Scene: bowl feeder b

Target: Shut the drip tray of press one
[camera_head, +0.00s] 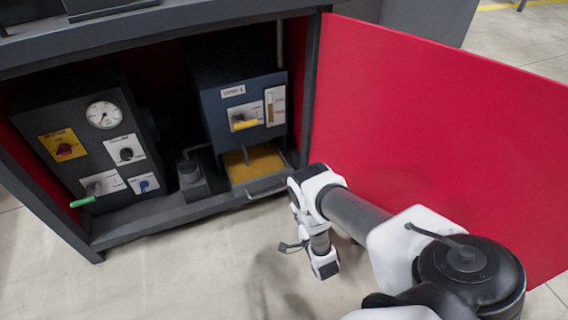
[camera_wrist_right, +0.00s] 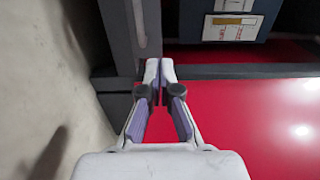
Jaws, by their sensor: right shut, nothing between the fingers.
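The drip tray (camera_head: 259,185) juts forward from under a blue-grey unit (camera_head: 243,107) in the open cabinet. It stands open, with a yellow surface inside and a bar handle at its front. The unit's label is too small to read surely. My right gripper (camera_head: 293,247) is in front of the cabinet, below and to the right of the tray, apart from its handle. In the right wrist view the gripper (camera_wrist_right: 160,68) is shut and empty, with the dark cabinet frame (camera_wrist_right: 146,28) behind its fingertips. The tray is not clearly seen there. My left gripper is not in view.
The red cabinet door (camera_head: 430,120) stands wide open on the right, behind my right arm. A dark unit (camera_head: 90,140) with a gauge, knobs and a green-handled lever stands inside at left. A small dark block (camera_head: 193,182) sits beside the tray. The floor in front is clear.

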